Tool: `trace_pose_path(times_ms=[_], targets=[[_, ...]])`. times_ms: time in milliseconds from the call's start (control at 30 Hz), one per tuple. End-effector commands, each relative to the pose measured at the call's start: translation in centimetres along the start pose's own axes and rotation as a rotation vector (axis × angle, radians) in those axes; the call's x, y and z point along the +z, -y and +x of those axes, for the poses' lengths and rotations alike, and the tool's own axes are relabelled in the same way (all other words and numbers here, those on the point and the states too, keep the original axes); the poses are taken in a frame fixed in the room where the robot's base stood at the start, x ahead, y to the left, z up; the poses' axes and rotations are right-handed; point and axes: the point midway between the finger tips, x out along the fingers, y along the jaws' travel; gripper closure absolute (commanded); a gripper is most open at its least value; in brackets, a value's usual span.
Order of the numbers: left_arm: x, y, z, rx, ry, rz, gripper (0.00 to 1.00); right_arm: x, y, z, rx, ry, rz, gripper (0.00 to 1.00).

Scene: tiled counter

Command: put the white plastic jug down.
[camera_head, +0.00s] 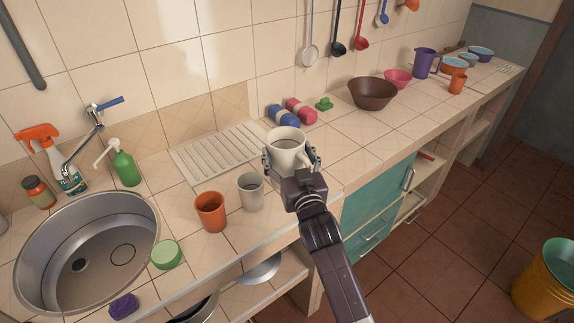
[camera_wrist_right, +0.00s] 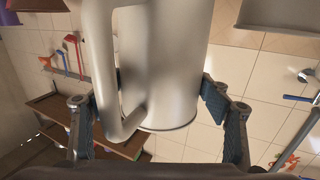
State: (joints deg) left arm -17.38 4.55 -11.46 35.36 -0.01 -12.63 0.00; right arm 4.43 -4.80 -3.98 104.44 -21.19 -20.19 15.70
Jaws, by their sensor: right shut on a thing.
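The white plastic jug (camera_head: 287,148) is upright in my right gripper (camera_head: 290,164), over the counter's front part by the drainboard. In the right wrist view the jug (camera_wrist_right: 172,70) fills the upper middle, with its handle (camera_wrist_right: 105,75) to the left. The blue-padded fingers of the right gripper (camera_wrist_right: 160,98) are on both sides of the jug, shut on it. I cannot tell whether its base touches the tiled counter (camera_head: 335,142). My left gripper is not in view.
A grey cup (camera_head: 250,191) and an orange cup (camera_head: 210,212) stand just left of the jug. The ribbed drainboard (camera_head: 222,153) and blue and pink rolls (camera_head: 300,111) are behind. Free tiles lie to the right, before the brown bowl (camera_head: 372,94). The sink (camera_head: 75,250) is left.

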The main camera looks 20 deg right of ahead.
Motion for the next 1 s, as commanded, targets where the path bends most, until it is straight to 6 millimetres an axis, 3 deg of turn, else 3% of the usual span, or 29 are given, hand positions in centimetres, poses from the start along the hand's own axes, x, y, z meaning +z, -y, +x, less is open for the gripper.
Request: trace_pose_path(times_ms=[400, 800, 833, 1000], targets=[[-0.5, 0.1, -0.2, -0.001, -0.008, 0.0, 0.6, 4.6, 0.0, 0.0, -0.001, -0.002, 0.001, 0.59], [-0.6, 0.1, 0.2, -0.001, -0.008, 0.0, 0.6, 5.1, 0.0, 0.0, -0.001, -0.004, 0.001, 0.59], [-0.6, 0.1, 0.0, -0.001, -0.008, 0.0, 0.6, 5.1, 0.0, 0.0, 0.0, -0.002, 0.001, 0.26], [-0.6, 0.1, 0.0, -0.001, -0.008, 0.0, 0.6, 5.1, 0.0, 0.0, 0.0, -0.001, 0.0, 0.11]])
